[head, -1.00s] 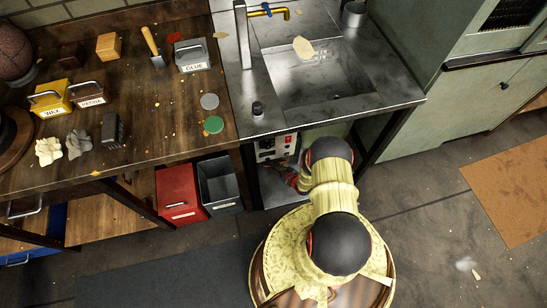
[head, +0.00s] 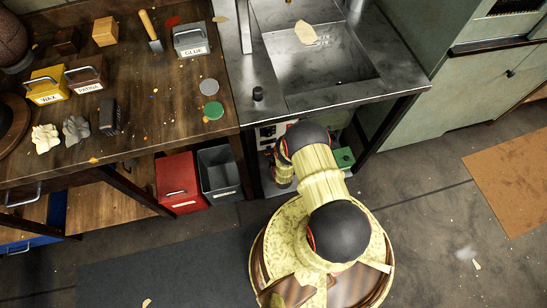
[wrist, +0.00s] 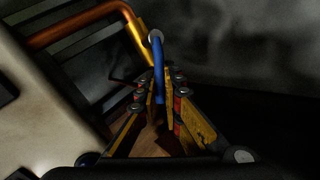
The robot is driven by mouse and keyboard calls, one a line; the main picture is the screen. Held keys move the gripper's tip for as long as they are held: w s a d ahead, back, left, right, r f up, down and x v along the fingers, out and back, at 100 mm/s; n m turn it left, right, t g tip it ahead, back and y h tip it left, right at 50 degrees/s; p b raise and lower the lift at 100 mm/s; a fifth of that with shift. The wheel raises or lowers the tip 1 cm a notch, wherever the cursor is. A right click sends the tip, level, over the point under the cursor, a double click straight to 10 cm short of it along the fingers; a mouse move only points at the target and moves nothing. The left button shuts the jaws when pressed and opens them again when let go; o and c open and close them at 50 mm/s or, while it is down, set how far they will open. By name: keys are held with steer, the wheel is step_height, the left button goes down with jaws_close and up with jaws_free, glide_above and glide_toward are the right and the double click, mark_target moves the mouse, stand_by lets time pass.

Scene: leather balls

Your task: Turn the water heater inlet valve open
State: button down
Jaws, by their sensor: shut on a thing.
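The inlet valve shows in the wrist view as a blue lever handle (wrist: 158,62) on a brass fitting (wrist: 137,36) at the end of a copper pipe (wrist: 78,33). My gripper (wrist: 161,88) has its yellow fingers on either side of the blue handle and is shut on it. The lower end of the handle lies between the fingers; its upper end stands clear beyond the tips. A pale casing (wrist: 35,100), perhaps the heater, fills the left of the wrist view. In the head view my gripper and the valve are hidden under the sink counter, behind my arm.
The steel sink counter (head: 300,102) overhangs the work area. A panelled unit (head: 268,132) and a green box (head: 344,158) sit below it. A red bin (head: 178,182) and a grey bin (head: 220,172) stand left of my arm.

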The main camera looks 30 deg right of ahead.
stand_by(0.3)
steer(key=c, duration=2)
jaws_free()
steer(key=shift+o, duration=0.4)
steer(key=v, duration=0.7)
steer(key=shift+s, duration=0.15)
steer(key=shift+r, duration=0.1)
steer(key=shift+c, duration=0.4)
